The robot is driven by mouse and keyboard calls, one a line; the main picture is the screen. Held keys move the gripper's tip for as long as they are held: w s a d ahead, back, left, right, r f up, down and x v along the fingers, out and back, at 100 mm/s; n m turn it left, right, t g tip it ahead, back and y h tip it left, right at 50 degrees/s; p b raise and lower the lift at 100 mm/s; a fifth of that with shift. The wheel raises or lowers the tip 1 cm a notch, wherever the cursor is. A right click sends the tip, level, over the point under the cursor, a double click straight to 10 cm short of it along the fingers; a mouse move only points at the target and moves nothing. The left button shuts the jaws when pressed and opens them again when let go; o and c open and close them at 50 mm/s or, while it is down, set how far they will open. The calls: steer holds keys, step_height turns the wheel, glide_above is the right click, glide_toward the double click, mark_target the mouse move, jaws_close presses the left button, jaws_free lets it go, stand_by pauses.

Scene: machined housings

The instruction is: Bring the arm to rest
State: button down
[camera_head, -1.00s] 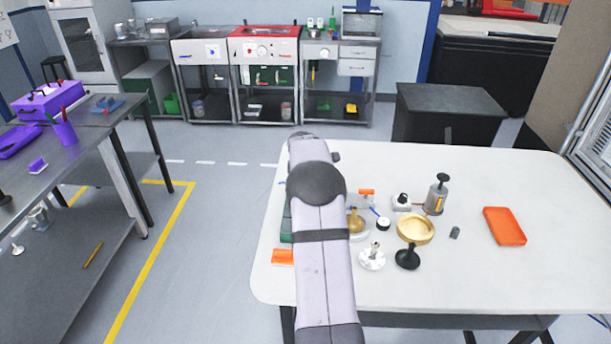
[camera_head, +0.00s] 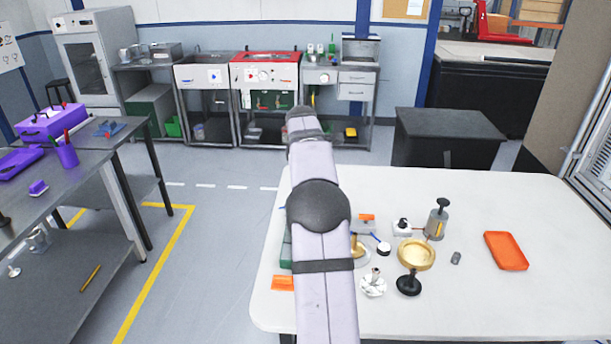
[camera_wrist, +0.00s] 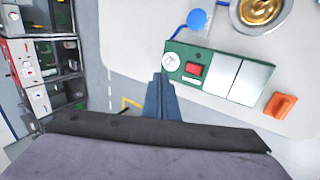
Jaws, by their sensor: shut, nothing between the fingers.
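My gripper (camera_wrist: 161,92) shows in the wrist view as a blue-grey pair of fingers, shut, with nothing held between them. It is over the area near the white table's edge, apart from the things on it. In the head view my arm stretches up and away from the front middle, and its own links hide the gripper. The white table (camera_head: 470,305) stands under and to the right of my arm.
A green box (camera_wrist: 207,75) with a red switch, an orange piece (camera_wrist: 280,105) and a brass part (camera_wrist: 262,10) lie on the table. A gold dish (camera_head: 416,254), a grey pump bottle (camera_head: 438,222) and an orange tray (camera_head: 506,251) stand right of my arm.

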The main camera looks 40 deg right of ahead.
steer(key=shift+r, duration=0.35)
steer(key=shift+a, duration=0.15)
steer(key=s+a+f+m+g+y, duration=0.1)
steer(key=s+a+f, duration=0.1)
steer(key=a, duration=0.6)
steer(key=s+a+f+m+y, duration=0.1)
steer(key=s+a+f+m, duration=0.15)
steer(key=a, duration=0.55)
steer(key=s+a+f+m+g+y, duration=0.1)
steer(key=s+a, duration=0.1)
steer(key=a, duration=0.6)
steer(key=s+a+f+m+g, duration=0.1)
steer(key=s+a+f+m, duration=0.1)
steer(key=s+a+f, duration=0.2)
steer(key=s+a+f+m+g+y, duration=0.1)
steer(key=s+a+f, duration=0.3)
steer(key=s+a, duration=0.7)
steer(key=s+m, duration=0.1)
steer(key=s, duration=0.7)
steer(key=shift+s+a+f, duration=0.2)
steer(key=shift+f, duration=0.1)
steer(key=shift+m, duration=0.25)
